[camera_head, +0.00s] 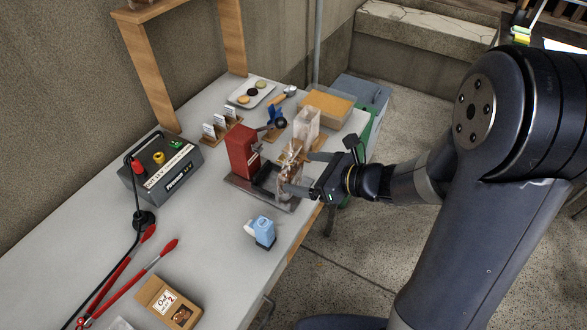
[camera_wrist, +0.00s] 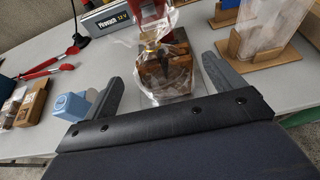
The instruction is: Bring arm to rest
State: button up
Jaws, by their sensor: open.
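My gripper (camera_head: 306,174) is open at the right edge of the table, level with a clear-wrapped bag of brown baked goods (camera_head: 289,158). In the wrist view the two fingers of my gripper (camera_wrist: 165,88) stand wide apart. The wrapped bag (camera_wrist: 165,66) shows between and beyond them, with a gold tie at its top. I cannot tell from these views whether either finger touches the bag. The bag stands at the dark metal tray (camera_head: 246,188) of a red device (camera_head: 242,150). My arm reaches in from the right.
A brown box (camera_head: 169,302), red-tipped tongs (camera_head: 128,268) and a grey power box (camera_head: 160,170) lie left. A clear holder (camera_head: 306,123) and an orange-topped container (camera_head: 327,107) stand behind. Floor right of the table is open.

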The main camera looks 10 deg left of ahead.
aim_at(296, 171)
jog(key=v, duration=0.6)
jog(key=shift+a, duration=0.1)
jog(key=x, duration=1)
jog(key=shift+w+a+f, duration=0.15)
jog(key=shift+a+f, duration=0.05)
jog(key=shift+a, duration=0.15)
jog(key=shift+d+r, duration=0.1)
jog(key=shift+d, duration=0.05)
